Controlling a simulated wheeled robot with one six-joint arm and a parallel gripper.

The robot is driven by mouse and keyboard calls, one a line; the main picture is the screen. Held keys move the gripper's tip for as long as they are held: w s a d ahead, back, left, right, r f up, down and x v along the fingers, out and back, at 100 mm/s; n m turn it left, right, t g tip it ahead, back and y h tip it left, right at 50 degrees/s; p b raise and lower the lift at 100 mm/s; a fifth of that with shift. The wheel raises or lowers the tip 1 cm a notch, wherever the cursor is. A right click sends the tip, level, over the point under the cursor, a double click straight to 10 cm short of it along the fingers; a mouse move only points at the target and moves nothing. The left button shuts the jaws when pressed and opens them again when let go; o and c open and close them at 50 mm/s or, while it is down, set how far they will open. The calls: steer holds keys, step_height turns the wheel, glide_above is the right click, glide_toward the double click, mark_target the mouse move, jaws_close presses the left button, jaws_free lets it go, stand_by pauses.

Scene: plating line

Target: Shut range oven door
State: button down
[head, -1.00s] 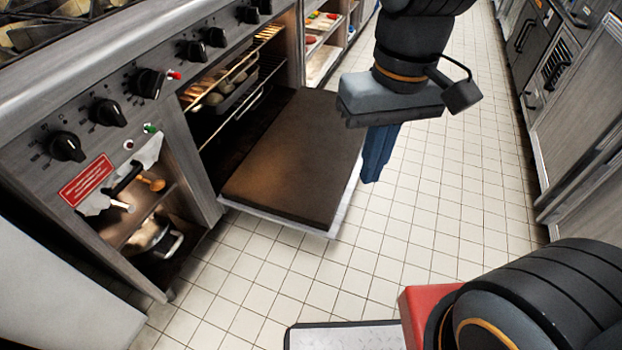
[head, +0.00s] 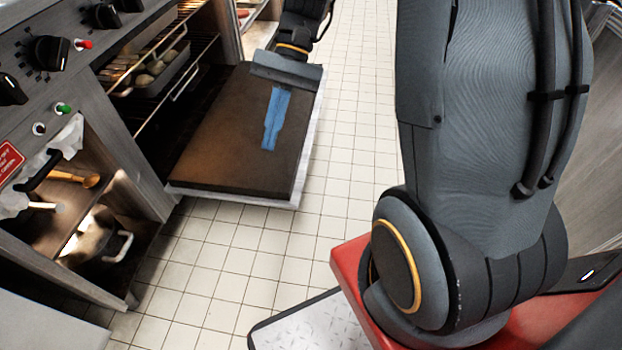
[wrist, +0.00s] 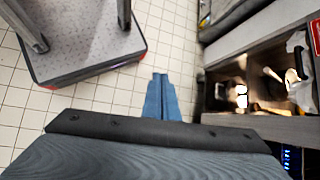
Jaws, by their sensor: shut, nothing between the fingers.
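The range oven door (head: 225,150) is folded down open, lying about level, its brown inner face up and a pale edge around it. The oven cavity (head: 150,115) behind it is open, with racks and a tray inside. My gripper (head: 268,147) points down, its blue fingers shut together and empty. In the head view it overlaps the right part of the door; I cannot tell the gap between them. In the wrist view my gripper (wrist: 160,78) shows against floor tiles, and the door is not clearly seen there.
An open cupboard (head: 75,215) with a pot (head: 95,240) is left of the oven; it also shows in the wrist view (wrist: 250,85). Knobs (head: 48,52) line the range front. Tiled floor (head: 345,150) is clear right of the door.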

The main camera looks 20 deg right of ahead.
steer(key=w+d+f+m+t+y+b, duration=0.35)
steer(key=d+f, duration=0.25)
steer(key=f, duration=0.5)
steer(key=w+d+f+m+t+y+b, duration=0.2)
steer(key=w+d+f+m+y+b, duration=0.3)
steer(key=f, duration=0.6)
steer(key=w+d+f+m+t+y+b, duration=0.25)
steer(key=w+d+f+m, duration=0.2)
steer(key=d+f, duration=0.4)
steer(key=s+d+f+m+t+b, duration=0.1)
steer(key=d+f+m+t+b, duration=0.2)
steer(key=f, duration=0.4)
steer(key=s+d+f+m+t+b, duration=0.1)
steer(key=s+d+f+m+t, duration=0.15)
steer(key=f+t, duration=0.45)
steer(key=w+a+r+g+b, duration=0.1)
steer(key=w+a+r+b, duration=0.2)
steer(key=w+a+r, duration=0.2)
steer(key=shift+w+a+m, duration=0.35)
steer(key=shift+w+a, duration=0.15)
steer(key=shift+a, duration=1.15)
steer(key=shift+r, duration=0.2)
